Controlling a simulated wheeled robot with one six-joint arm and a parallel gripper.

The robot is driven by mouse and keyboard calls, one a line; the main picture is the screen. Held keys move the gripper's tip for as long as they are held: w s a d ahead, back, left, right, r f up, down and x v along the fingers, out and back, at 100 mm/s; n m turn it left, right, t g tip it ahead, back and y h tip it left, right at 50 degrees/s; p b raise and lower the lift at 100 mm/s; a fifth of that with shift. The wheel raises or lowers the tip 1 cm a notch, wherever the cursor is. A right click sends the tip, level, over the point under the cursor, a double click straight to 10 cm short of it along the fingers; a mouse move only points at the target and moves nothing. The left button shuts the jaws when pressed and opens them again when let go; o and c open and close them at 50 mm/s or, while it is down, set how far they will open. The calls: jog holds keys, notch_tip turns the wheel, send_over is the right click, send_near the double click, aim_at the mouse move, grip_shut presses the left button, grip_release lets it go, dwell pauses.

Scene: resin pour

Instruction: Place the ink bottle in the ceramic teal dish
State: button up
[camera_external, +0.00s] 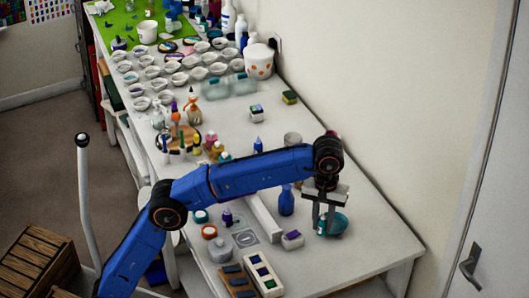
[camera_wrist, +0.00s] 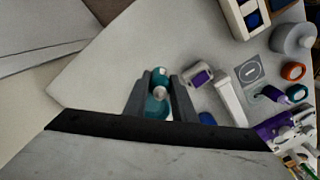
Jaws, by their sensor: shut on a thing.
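A small teal ink bottle with a pale cap (camera_wrist: 160,80) is between the fingers of my gripper (camera_wrist: 161,92) in the wrist view. In the external view my gripper (camera_external: 322,220) points down near the table's right end, shut on the bottle (camera_external: 321,227). The ceramic teal dish (camera_external: 338,222) is right at the gripper, partly behind a finger. In the wrist view part of the dish (camera_wrist: 154,108) shows between the fingers, beside the bottle. I cannot tell whether the bottle touches the dish.
A blue bottle (camera_external: 286,201) stands just left of my gripper. A white block with a purple face (camera_external: 292,239) and a long white bar (camera_external: 264,217) are nearby. A white holder (camera_external: 250,262) and grey lidded jar (camera_external: 219,250) stand near the front edge. The table's right end is clear.

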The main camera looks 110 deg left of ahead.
jog(key=a+f, duration=0.1)
jog(key=a, duration=1.2)
jog(key=shift+w+d+f, duration=0.1)
jog(key=shift+f, duration=1.95)
jog(key=shift+w+d+f, duration=0.1)
jog(key=shift+f, duration=1.9)
jog(key=shift+s+f, duration=0.1)
jog(key=shift+f, duration=0.05)
jog(key=o, duration=1)
jog(key=shift+r, duration=3.9)
